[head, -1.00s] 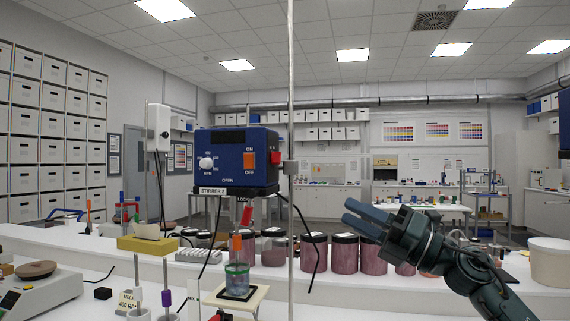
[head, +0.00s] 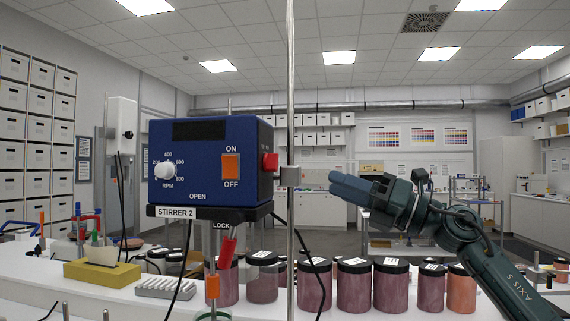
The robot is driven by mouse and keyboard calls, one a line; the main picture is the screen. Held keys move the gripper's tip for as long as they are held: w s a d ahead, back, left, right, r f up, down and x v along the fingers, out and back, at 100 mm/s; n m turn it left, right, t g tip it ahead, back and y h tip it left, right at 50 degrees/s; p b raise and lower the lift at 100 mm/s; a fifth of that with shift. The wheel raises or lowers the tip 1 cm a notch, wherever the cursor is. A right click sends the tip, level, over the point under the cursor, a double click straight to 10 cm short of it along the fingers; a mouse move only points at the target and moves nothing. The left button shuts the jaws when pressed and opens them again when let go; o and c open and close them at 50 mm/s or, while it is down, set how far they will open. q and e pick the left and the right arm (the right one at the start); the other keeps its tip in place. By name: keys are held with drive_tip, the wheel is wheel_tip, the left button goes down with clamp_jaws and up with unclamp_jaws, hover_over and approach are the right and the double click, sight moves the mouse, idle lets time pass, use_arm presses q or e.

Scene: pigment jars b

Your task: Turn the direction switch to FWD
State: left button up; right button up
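The blue stirrer head (head: 210,160), labelled STIRRER 2, hangs on a vertical metal rod. Its front has a white RPM knob (head: 165,169) and an orange ON/OFF switch (head: 231,168). A red control (head: 270,162) sticks out of its right side. No FWD marking is readable, so I cannot tell whether this is the direction switch. My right gripper (head: 334,187) is to the right of the stirrer and rod, pointing left at about the red control's height, apart from it. Its blue fingers lie together with nothing visible between them. My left gripper is not in view.
The metal rod (head: 290,90) stands between the stirrer and my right gripper. Below, several pigment jars (head: 355,285) line the white bench. A yellow block (head: 102,273) and a white rack (head: 165,288) are at the left. Black cables hang around the stirrer.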

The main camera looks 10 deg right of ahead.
sight(278, 162)
drive_tip(key=p+x, duration=0.3)
drive_tip(key=x, duration=0.7)
drive_tip(key=shift+s+a+r, duration=0.1)
drive_tip(key=shift+s+r, duration=0.05)
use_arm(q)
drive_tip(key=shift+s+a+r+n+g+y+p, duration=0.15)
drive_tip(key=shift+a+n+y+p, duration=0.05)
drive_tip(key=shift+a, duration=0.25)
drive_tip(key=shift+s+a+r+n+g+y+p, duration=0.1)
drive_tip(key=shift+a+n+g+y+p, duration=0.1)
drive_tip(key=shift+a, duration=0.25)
use_arm(e)
drive_tip(key=shift+x, duration=0.75)
clamp_jaws()
